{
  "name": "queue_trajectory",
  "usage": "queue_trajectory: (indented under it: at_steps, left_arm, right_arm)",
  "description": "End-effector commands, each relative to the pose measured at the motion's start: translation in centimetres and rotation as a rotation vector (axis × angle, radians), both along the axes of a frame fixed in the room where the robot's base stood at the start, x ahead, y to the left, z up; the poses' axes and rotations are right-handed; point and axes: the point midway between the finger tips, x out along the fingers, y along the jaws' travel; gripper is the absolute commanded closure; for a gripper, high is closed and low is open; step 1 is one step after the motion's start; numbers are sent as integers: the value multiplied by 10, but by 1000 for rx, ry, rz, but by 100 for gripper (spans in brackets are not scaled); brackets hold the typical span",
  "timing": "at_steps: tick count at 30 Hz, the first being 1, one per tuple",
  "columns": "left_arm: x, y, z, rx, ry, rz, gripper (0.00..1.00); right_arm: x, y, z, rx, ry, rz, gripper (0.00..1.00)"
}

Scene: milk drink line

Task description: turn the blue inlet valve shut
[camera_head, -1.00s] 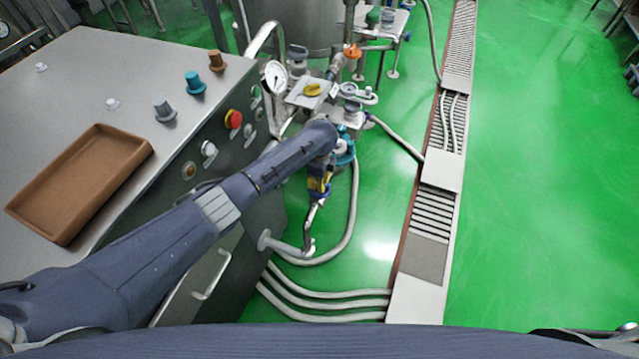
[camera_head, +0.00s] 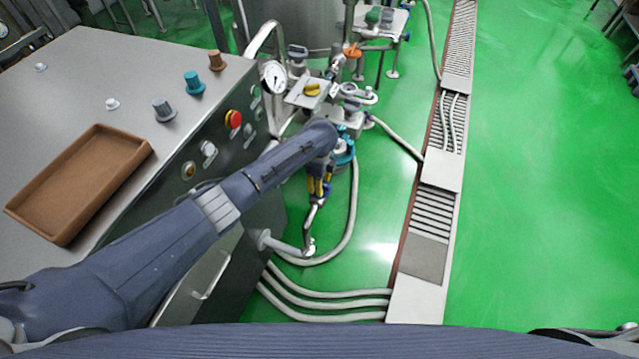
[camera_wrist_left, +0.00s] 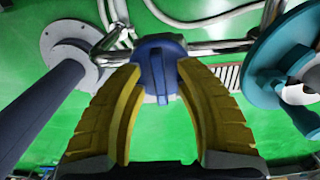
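The blue inlet valve has a round blue knob with a raised grip bar (camera_wrist_left: 157,68), ahead of my left gripper in the left wrist view. In the head view the blue knob (camera_head: 326,189) is partly hidden by the fingers. My left gripper (camera_wrist_left: 159,66) has its two yellow fingers spread on either side of the bar, with gaps visible between bar and fingertips. The bar stands nearly upright in the wrist view. In the head view the left gripper (camera_head: 319,188) points down at the valve on the pipework. My right gripper is not in view.
A teal round part (camera_wrist_left: 267,60) is close to the right of the fingers. The steel cabinet with a brown tray (camera_head: 80,182) lies under my arm. Green floor is clear at right.

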Motion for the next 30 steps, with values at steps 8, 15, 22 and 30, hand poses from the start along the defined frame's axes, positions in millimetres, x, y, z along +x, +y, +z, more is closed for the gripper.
queue_trajectory:
  at_steps: [8, 15, 22, 30]
  left_arm:
    - [1, 0, 5, 1, -1, 0, 66]
    - [1, 0, 36, 0, -2, -2, 66]
    - [1, 0, 63, 0, -1, 0, 66]
    - [0, 0, 75, 0, 0, 0, 66]
  right_arm:
    - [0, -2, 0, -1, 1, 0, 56]
    - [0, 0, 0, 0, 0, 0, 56]
    - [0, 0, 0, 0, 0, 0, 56]
    - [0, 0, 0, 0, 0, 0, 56]
